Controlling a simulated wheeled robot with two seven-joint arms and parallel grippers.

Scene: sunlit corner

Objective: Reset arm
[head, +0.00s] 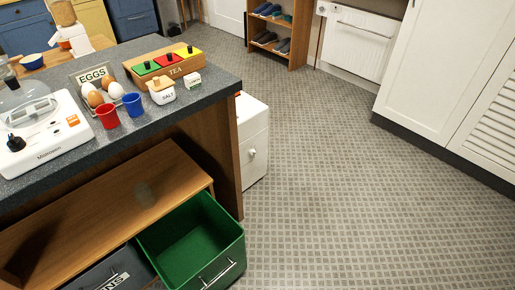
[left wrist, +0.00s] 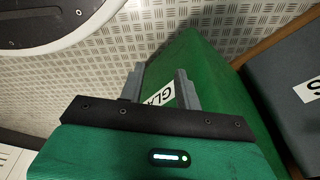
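My left gripper (left wrist: 160,82) shows only in the left wrist view. Its two grey fingers are apart with nothing held between them. Beyond them is the front of a green drawer (left wrist: 215,85) with a white label, partly hidden by a finger, that starts "GLA". I cannot tell how far the fingers are from it. In the head view the green drawer (head: 231,249) is pulled out from under the counter and looks empty. Neither arm shows in the head view, and my right gripper is in no view.
A grey drawer (head: 113,272) sits beside the green one. The patterned floor (head: 345,165) to the right is clear.

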